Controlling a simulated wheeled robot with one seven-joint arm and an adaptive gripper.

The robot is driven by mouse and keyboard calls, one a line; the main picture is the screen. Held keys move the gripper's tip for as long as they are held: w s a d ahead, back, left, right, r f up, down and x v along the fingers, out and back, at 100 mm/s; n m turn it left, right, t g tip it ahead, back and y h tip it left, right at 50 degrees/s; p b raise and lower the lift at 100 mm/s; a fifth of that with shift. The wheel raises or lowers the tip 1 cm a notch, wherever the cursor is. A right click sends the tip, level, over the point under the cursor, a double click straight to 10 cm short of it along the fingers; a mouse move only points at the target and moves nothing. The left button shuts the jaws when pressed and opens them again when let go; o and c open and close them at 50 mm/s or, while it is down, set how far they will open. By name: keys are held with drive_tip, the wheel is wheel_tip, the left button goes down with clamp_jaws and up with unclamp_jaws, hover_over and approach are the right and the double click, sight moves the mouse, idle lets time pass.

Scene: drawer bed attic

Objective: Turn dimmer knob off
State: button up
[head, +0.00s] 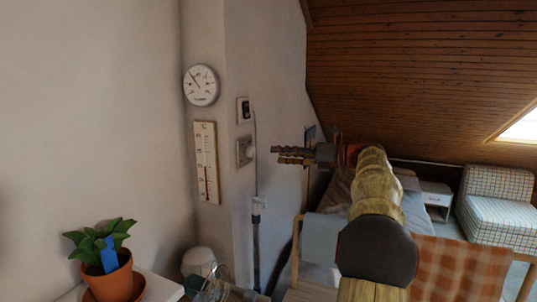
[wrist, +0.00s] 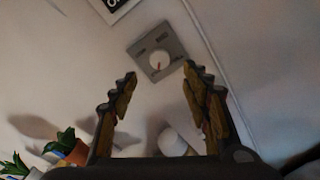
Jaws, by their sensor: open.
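The dimmer is a grey square plate (head: 240,153) on the wall, with a round white knob (head: 249,151). In the wrist view the plate (wrist: 146,47) appears tilted, and a small red mark shows on the knob (wrist: 160,61). My gripper (head: 277,155) is to the right of the dimmer in the head view, at about its height, with a gap between. In the wrist view my gripper (wrist: 160,72) is open and empty, its two fingers apart, with the knob beyond and between the tips. The knob is not touched.
A switch (head: 244,110) is above the dimmer. A round gauge (head: 201,85) and a thermometer (head: 206,165) hang to the left. A vertical cable (head: 257,180) runs down beside the dimmer. A potted plant (head: 108,275) stands at lower left. Wall around the knob is mostly clear.

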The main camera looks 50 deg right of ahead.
drive_tip(key=shift+v, duration=1.1)
